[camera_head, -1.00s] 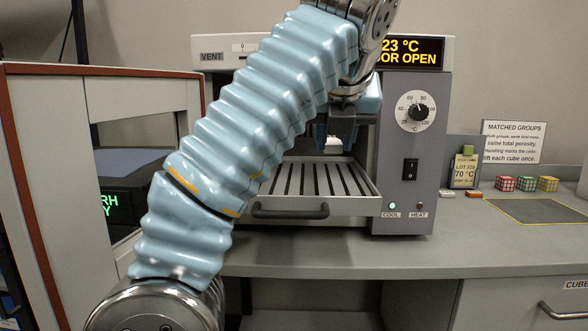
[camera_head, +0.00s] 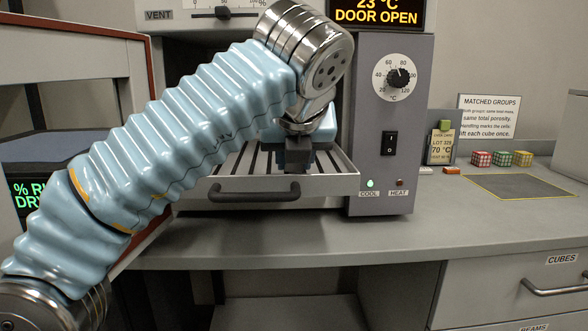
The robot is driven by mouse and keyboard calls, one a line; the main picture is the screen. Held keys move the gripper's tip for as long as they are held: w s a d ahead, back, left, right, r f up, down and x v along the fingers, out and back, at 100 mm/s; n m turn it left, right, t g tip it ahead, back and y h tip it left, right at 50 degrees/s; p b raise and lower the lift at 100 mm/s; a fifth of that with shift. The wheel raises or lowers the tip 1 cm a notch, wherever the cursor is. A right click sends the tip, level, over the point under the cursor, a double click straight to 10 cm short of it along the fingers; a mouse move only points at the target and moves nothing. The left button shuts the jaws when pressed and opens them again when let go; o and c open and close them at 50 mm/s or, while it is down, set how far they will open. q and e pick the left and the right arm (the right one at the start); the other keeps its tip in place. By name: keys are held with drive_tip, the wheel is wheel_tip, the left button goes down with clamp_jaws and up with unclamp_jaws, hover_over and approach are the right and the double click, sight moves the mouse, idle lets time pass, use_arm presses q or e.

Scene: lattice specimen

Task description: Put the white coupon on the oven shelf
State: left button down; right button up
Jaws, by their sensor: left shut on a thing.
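My left gripper (camera_head: 293,168) points down over the slotted oven shelf (camera_head: 338,181), low and near its right part. It is shut on the white coupon, which showed between its fingers a second ago. The coupon is now hidden behind the dark fingers, and I cannot tell whether it touches the shelf. The shelf sticks out of the open oven, whose display (camera_head: 377,14) reads "DOOR OPEN". My left arm covers the left part of the shelf and the oven opening. My right gripper is not in view.
The shelf's dark handle (camera_head: 254,193) juts out in front. A red-edged cabinet (camera_head: 62,88) stands at the left. Right of the oven are a small white block (camera_head: 426,171), an orange block (camera_head: 451,170), a sign, several coloured cubes and a bare mat (camera_head: 515,187).

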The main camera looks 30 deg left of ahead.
use_arm(q)
drive_tip(key=shift+f, duration=0.4)
drive_tip(key=c, duration=0.8)
unclamp_jaws()
drive_tip(key=shift+s+d+r, duration=0.1)
drive_tip(key=shift+r, duration=0.1)
drive_tip(key=p+v, duration=0.2)
drive_tip(key=v, duration=0.9)
drive_tip(key=shift+s+d+r+p, duration=0.2)
drive_tip(key=shift+r+p, duration=0.1)
drive_tip(key=shift+p, duration=0.1)
